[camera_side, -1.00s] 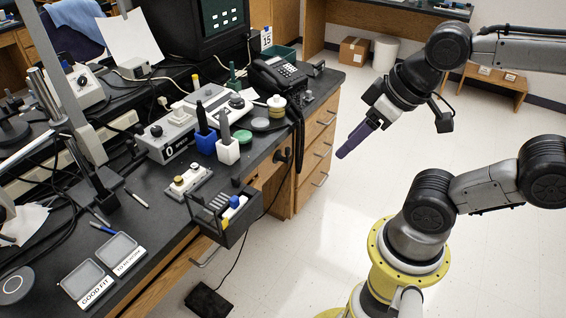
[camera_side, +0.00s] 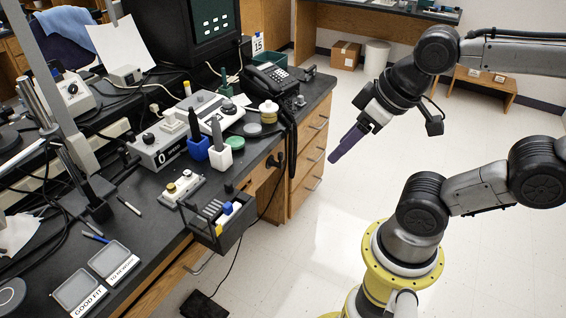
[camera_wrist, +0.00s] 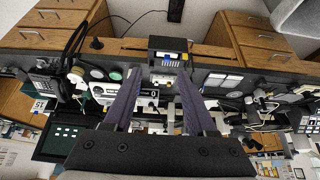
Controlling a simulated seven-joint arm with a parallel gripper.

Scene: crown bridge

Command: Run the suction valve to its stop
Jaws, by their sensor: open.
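A grey control box (camera_side: 156,147) marked SPEED, with a dial and a lever, stands behind the block. My gripper (camera_side: 333,159) hangs over the floor to the right of the bench, its purple fingers pointing down and left, touching nothing. The wrist view shows its two fingers (camera_wrist: 157,76) apart and empty, with the bench beyond.
A black caddy (camera_side: 228,232) with pens hangs at the bench's front edge. Labelled trays (camera_side: 114,259) lie front left.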

